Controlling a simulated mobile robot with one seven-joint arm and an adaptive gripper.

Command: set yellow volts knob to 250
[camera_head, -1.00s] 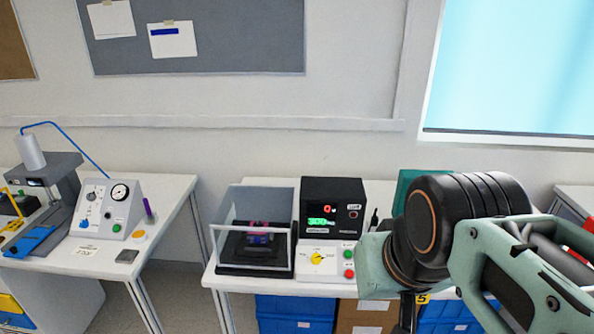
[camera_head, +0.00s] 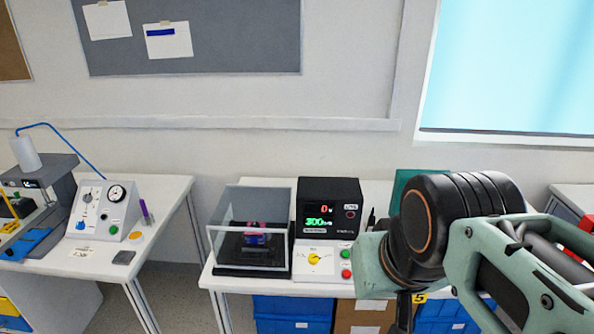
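The yellow knob (camera_head: 314,259) sits on the white sloped front panel (camera_head: 327,271) below a black display unit (camera_head: 330,192). The display shows a red 0 and a green number that looks like 300. The marks around the knob are too small to read. Green and red buttons (camera_head: 346,273) are to the right of the knob. My gripper (camera_head: 405,312) is partly in view at the bottom, right of the panel and apart from the knob. Its fingertips are cut off by the frame edge, so its opening does not show.
A clear-walled box (camera_head: 251,227) on a black base stands left of the display unit. Blue bins (camera_head: 293,312) and a brown box are under the bench. A second bench (camera_head: 90,262) with a gauge panel (camera_head: 107,210) is at the left, with a floor gap between. My arm hides the bench's right part.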

